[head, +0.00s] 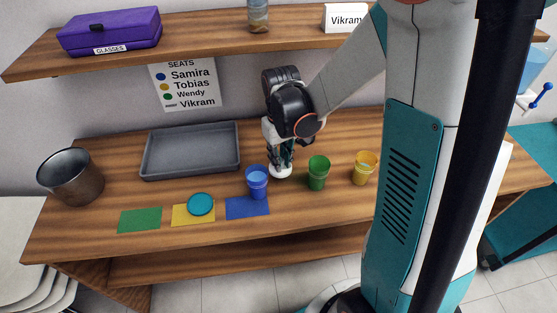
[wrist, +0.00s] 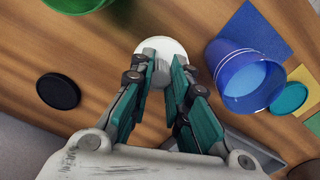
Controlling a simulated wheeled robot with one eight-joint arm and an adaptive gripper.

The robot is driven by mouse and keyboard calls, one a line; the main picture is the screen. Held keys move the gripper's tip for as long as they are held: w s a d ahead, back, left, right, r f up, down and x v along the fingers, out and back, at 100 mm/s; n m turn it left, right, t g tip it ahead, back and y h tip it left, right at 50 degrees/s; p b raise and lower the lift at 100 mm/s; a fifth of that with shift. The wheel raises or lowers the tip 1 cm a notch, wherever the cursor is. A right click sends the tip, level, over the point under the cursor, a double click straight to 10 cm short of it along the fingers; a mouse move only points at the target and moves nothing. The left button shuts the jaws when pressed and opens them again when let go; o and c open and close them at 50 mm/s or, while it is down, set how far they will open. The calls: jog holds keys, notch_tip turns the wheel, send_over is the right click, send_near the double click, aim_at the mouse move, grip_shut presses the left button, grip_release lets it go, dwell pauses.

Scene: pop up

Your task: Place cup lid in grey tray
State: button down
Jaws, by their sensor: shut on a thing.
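My gripper (head: 281,162) points down over the table, between the blue cup and the green cup. In the wrist view its teal-padded fingers (wrist: 163,88) are closed on the short grey stem of a white round piece (wrist: 163,47), which also shows under the fingers in the head view (head: 281,173). I cannot tell whether this piece touches the table. Flat discs that look like lids are a teal one (head: 201,204) on the yellow card and a black one (wrist: 58,91) on the table. The grey tray (head: 150,172) is empty, left of my gripper.
The blue cup (head: 257,184) stands close by on the left; the green cup (head: 318,172) and yellow cup (head: 365,168) are on the right. A metal pot (head: 70,180) stands at the far left. Green (head: 140,220) and blue (head: 247,208) cards lie in front. A shelf (head: 200,45) hangs above.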

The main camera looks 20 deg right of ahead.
jog(key=shift+w+d, duration=0.25)
jog(key=shift+w, duration=0.6)
jog(key=f+b, duration=0.1)
jog(key=w+f+b, duration=0.1)
jog(key=f, duration=0.1)
jog(key=shift+d, duration=0.1)
jog(key=shift+s+f, duration=0.1)
jog(key=shift+f, duration=0.15)
jog(key=shift+f, duration=0.1)
jog(key=c, duration=1.5)
grip_release()
jog(key=shift+c, duration=0.2)
